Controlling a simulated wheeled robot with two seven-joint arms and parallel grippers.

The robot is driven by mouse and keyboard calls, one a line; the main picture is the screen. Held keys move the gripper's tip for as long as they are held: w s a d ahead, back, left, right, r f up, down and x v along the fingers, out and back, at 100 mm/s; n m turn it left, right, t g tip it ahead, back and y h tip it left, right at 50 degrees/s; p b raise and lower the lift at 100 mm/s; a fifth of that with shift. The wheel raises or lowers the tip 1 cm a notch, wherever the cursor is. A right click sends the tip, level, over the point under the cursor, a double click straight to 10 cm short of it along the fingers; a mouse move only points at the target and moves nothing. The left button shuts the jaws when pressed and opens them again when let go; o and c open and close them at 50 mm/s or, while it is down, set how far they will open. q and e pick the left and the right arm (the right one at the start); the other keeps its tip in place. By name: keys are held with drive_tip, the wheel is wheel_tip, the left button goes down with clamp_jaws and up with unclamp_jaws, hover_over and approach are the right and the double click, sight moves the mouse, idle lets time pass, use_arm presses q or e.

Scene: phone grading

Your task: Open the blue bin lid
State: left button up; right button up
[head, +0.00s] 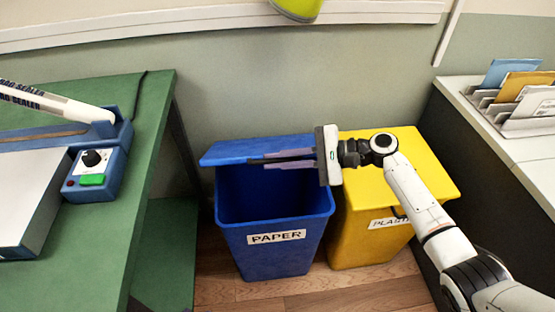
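The blue bin (272,247), labelled PAPER, stands on the floor against the wall. Its blue lid (240,150) is raised at the back, and the dark inside of the bin shows below it. My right gripper (262,160) reaches in from the right over the bin, with its dark fingers pointing left along the lid's lower edge. Whether the fingers touch the lid, and how far apart they are, I cannot tell. Nothing is seen held between them. My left gripper is not in view.
A yellow bin (365,240) with its lid down stands right beside the blue one, partly behind my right arm. A green table (150,130) with a bag sealer (98,172) is on the left. A dark-sided counter (480,165) with a file rack (515,120) is on the right.

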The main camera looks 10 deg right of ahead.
drive_tip(key=o, duration=0.4)
drive_tip(key=shift+d, duration=0.1)
drive_tip(key=v, duration=1)
drive_tip(key=shift+d, duration=0.1)
